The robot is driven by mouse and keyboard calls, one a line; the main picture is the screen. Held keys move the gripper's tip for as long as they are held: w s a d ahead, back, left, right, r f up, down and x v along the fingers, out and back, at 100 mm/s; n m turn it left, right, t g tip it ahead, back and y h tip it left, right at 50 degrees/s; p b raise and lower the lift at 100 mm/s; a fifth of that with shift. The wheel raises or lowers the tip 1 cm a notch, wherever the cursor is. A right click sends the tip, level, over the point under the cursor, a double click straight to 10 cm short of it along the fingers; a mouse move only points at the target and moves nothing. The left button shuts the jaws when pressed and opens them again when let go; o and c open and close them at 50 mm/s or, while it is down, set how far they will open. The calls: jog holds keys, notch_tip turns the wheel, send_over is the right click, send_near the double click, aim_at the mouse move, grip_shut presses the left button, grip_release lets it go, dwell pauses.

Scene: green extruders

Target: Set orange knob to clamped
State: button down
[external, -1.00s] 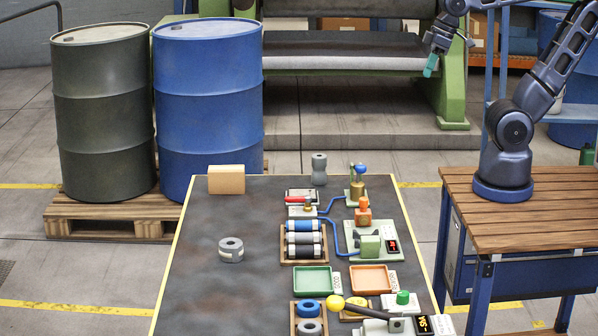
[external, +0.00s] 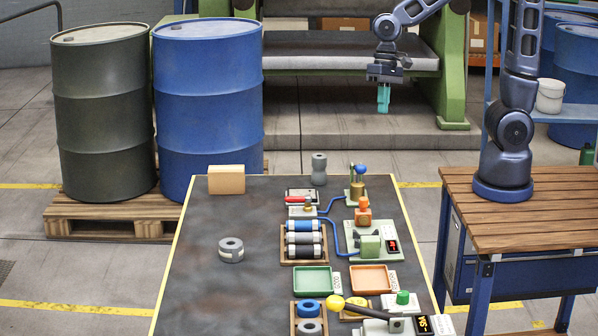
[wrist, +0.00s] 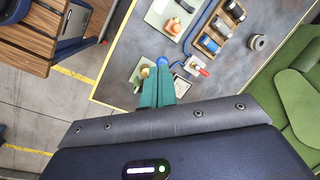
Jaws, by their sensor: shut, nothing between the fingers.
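The orange knob (external: 363,206) sits on a small block on the pale green fixture (external: 375,241) at the right side of the dark table. It also shows in the wrist view (wrist: 173,26), near the top. My gripper (external: 383,98) hangs fingers down above the far end of the table, well above and beyond the knob. Its teal fingers are together with nothing between them. In the wrist view the gripper fingertips (wrist: 158,70) point toward the blue ball (wrist: 162,61) and brass post, apart from the knob. Any clamp marking on the knob is too small to read.
The blue-topped brass valve (external: 357,184) stands between my gripper and the knob. A red-handled device (external: 301,207) and blue hose lie left of it. A rack of cylinders (external: 304,241), trays (external: 312,279) and a yellow-ended lever (external: 345,303) sit nearer. The table's left half is mostly clear.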

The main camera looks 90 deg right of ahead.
jog(key=w+a+f+m+g, duration=0.1)
jog(key=w+f+m, duration=0.2)
jog(key=f, duration=0.3)
jog(key=w+a+f+m+g+y, duration=0.1)
jog(key=w+f+m, duration=0.2)
jog(key=f, duration=0.3)
jog(key=shift+w+a+f, duration=0.2)
jog(key=shift+w+a, duration=0.05)
jog(key=shift+w, duration=0.65)
jog(key=x, duration=1)
jog(key=shift+a, duration=0.2)
jog(key=shift+r, duration=0.1)
jog(key=shift+a, duration=1.85)
jog(key=shift+r, duration=0.1)
jog(key=v, duration=1)
jog(key=shift+d, duration=0.3)
